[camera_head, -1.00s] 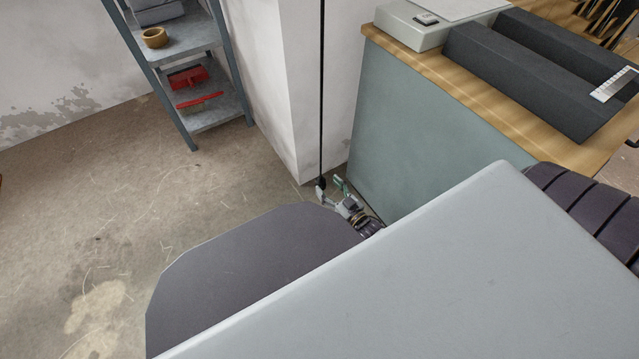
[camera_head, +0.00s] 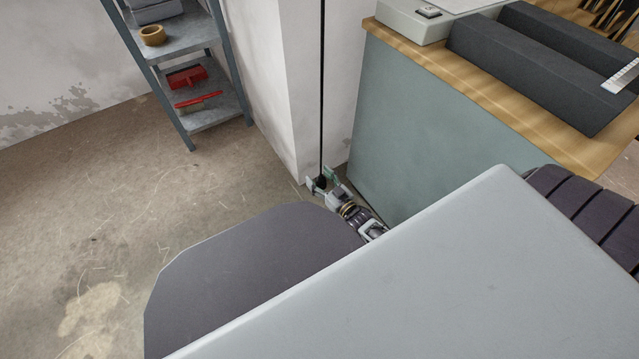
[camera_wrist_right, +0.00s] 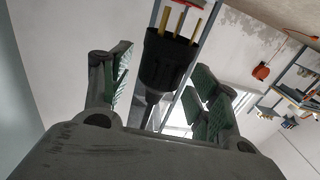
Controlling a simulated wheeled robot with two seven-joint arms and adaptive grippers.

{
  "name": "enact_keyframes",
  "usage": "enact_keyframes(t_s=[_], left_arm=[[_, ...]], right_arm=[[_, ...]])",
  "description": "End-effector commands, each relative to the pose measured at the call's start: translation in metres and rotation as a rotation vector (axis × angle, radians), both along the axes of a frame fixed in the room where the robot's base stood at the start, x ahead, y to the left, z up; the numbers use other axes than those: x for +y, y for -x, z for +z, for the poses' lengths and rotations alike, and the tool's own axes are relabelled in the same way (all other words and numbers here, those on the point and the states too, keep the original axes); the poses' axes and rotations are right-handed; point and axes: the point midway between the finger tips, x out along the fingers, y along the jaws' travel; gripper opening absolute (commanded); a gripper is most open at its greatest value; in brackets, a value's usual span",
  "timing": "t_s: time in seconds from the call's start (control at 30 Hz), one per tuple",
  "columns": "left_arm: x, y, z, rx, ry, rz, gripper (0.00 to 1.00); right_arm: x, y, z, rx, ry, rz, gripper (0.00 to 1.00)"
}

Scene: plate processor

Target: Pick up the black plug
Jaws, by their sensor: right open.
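The black plug (camera_wrist_right: 168,62) hangs between the open fingers of my right gripper (camera_wrist_right: 160,85) in the right wrist view, with its brass prongs toward the top of the picture. A gap shows between the plug and the fingers on each side. In the head view the plug (camera_head: 321,182) is a small dark shape at the lower end of a black cable (camera_head: 322,90), by the foot of the white pillar. My right gripper (camera_head: 321,181) is around it there, fingers apart. My left gripper is not in view.
A grey-green cabinet (camera_head: 400,125) with a wooden top stands close to the right of the gripper. The white pillar (camera_head: 300,90) is just behind. A metal shelf (camera_head: 190,60) stands at the left, with open floor (camera_head: 90,230) before it.

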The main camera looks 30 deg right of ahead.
Motion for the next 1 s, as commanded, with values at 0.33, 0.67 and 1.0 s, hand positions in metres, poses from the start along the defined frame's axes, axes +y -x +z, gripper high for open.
enact_keyframes(t_s=[0.33,0.67,1.0], left_arm=[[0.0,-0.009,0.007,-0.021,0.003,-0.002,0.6],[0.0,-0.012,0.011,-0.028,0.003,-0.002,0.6],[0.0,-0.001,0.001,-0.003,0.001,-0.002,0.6]], right_arm=[[0.0,-0.002,0.0,0.001,0.0,0.0,0.61],[0.0,-0.002,0.0,0.001,0.0,-0.001,0.43],[0.0,-0.002,0.0,0.0,0.0,-0.001,0.1]])
